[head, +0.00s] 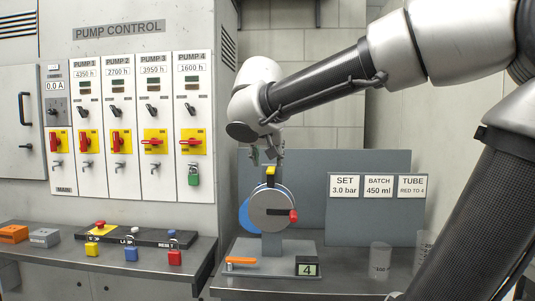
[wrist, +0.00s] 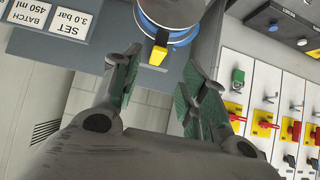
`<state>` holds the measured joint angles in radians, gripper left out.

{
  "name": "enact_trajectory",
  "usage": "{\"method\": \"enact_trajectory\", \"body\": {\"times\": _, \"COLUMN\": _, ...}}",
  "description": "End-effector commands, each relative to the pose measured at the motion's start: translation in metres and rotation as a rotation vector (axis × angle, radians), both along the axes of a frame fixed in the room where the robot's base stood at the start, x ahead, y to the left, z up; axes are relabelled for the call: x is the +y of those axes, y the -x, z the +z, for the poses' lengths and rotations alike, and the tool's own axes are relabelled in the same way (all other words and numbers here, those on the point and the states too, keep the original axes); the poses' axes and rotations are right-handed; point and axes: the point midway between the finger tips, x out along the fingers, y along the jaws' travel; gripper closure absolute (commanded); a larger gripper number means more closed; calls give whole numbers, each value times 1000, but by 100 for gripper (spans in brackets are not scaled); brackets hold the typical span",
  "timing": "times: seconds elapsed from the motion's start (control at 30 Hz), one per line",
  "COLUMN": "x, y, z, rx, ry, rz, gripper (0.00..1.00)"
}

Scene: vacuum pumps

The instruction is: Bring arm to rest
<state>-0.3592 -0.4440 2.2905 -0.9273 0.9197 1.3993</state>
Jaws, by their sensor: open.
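My arm reaches in from the right in the head view, bent down at the wrist. My gripper (head: 266,155) hangs above the round grey pump head with its yellow top piece (head: 270,176). In the wrist view my gripper (wrist: 163,68) is open, its two green-padded fingers spread apart with nothing between them. The yellow piece (wrist: 158,50) lies just beyond the fingertips there. In the head view the fingers are small and partly hidden by the wrist; I cannot tell how close they are to the yellow piece.
The pump (head: 272,212) has a red knob (head: 294,216) and stands on a grey bench. An orange lever (head: 241,262), a display reading 4 (head: 307,268) and clear beakers (head: 380,260) are around it. A sign panel (head: 376,210) stands behind; the control cabinet (head: 130,130) is at left.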

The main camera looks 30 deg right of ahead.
Motion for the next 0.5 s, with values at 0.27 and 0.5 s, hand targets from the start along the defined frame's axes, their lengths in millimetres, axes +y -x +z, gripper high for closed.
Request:
{"method": "enact_trajectory", "body": {"times": 0.27, "x": 3, "y": 5, "z": 5, "rx": 0, "ry": 1, "rz": -1, "gripper": 57}}
{"method": "enact_trajectory", "body": {"times": 0.5, "x": 3, "y": 5, "z": 4, "rx": 0, "ry": 1, "rz": -1, "gripper": 57}}
